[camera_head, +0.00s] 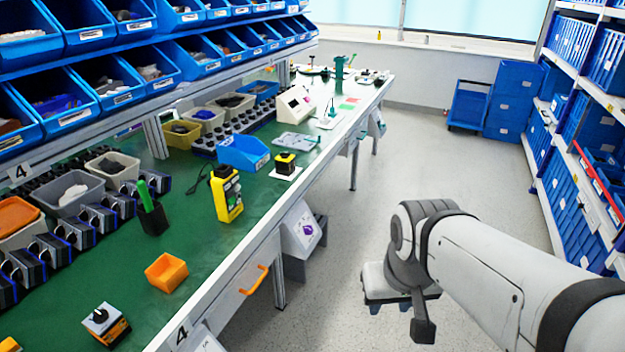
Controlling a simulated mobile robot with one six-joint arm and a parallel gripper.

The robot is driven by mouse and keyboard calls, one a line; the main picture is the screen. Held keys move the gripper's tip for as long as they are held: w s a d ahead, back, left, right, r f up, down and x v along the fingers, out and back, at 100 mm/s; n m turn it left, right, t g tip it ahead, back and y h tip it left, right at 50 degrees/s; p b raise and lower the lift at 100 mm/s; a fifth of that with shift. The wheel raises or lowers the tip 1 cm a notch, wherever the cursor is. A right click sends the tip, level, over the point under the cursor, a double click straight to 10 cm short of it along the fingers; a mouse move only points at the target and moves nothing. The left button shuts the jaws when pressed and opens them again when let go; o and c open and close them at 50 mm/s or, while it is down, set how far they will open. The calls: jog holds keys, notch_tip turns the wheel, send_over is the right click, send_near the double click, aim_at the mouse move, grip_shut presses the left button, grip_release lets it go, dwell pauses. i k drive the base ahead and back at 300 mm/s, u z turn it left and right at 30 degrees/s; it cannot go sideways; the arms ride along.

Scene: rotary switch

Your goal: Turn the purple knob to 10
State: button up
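The purple knob (307,230) sits on the slanted front of a white box (299,238) fixed to the side of the workbench, below the table edge. It is small in view and its pointer and numbers cannot be read. My gripper (398,310) hangs at the end of my arm over the aisle floor, to the right of the white box and lower in the picture, apart from it. Its dark finger parts show at the lower end, but their gap is not clear. Nothing is seen held in it.
The green workbench (213,262) runs along the left, with bins and devices on it. An orange drawer handle (254,280) sticks out of its side. Shelves with blue crates (571,190) line the right. The grey aisle floor (370,205) between them is clear.

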aim_at(307, 229)
jog(key=z, duration=0.05)
jog(key=i, duration=1.1)
jog(key=u, duration=0.35)
